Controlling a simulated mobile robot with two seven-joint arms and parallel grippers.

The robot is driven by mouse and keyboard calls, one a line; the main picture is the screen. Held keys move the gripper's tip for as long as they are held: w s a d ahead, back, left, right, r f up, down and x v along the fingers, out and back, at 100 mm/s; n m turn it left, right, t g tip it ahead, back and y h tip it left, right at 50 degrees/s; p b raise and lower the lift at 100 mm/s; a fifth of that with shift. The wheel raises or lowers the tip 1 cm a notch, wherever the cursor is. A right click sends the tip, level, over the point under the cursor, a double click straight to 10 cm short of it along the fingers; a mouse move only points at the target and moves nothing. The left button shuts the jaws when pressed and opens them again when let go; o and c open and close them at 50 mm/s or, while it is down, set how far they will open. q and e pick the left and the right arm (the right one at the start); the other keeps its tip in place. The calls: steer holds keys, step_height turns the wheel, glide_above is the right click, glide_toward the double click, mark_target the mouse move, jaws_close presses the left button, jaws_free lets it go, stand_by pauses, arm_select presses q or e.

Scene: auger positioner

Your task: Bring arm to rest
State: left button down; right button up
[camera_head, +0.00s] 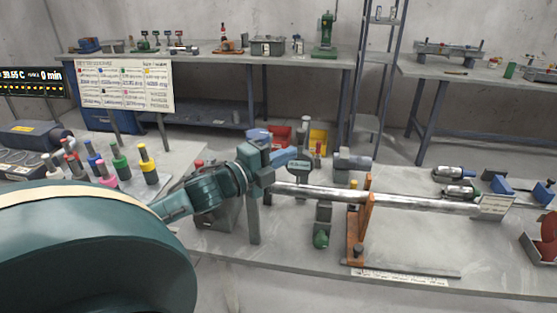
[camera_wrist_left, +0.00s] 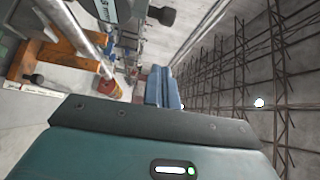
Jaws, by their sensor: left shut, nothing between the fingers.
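My left arm, teal, comes in from the left in the head view. Its gripper (camera_head: 272,135) is above the workbench, near the left end of a long silver shaft (camera_head: 420,202). In the left wrist view the two blue fingers (camera_wrist_left: 163,88) lie side by side, shut and empty. The shaft (camera_wrist_left: 68,22) and the orange stand (camera_wrist_left: 28,62) also show there, to the left and apart from the fingers. In the head view the orange stand (camera_head: 356,235) stands upright at the shaft. My right gripper is not in view.
A red bin (camera_head: 280,136) and a yellow bin (camera_head: 318,139) lie behind. Colour-topped cylinders (camera_head: 148,165) stand on the left table. The workbench's front right (camera_head: 470,245) is mostly clear.

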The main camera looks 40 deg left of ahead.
arm_select(q)
steer(key=shift+s+a, duration=0.25)
steer(key=shift+s, duration=0.6)
steer(key=s+d+f+n+g+y, duration=0.1)
steer(key=s+d+f+n, duration=0.15)
steer(key=f, duration=0.35)
steer(key=s+d+f+n+g, duration=0.1)
steer(key=f+n, duration=0.2)
steer(key=f, duration=0.3)
steer(key=s+d+f+n+g+y, duration=0.1)
steer(key=s+d+f+n+g, duration=0.15)
steer(key=f, duration=0.35)
steer(key=s+d+f+n+g+h, duration=0.1)
steer(key=s+d+f+n, duration=0.3)
steer(key=d+f, duration=0.2)
steer(key=s+d+f+n+g+h, duration=0.1)
steer(key=s+d+f+n, duration=0.3)
steer(key=d, duration=0.7)
steer(key=shift+s+d+f+n+g, duration=0.3)
steer(key=shift+s+f+g, duration=0.2)
steer(key=shift+f, duration=0.45)
steer(key=shift+a, duration=0.1)
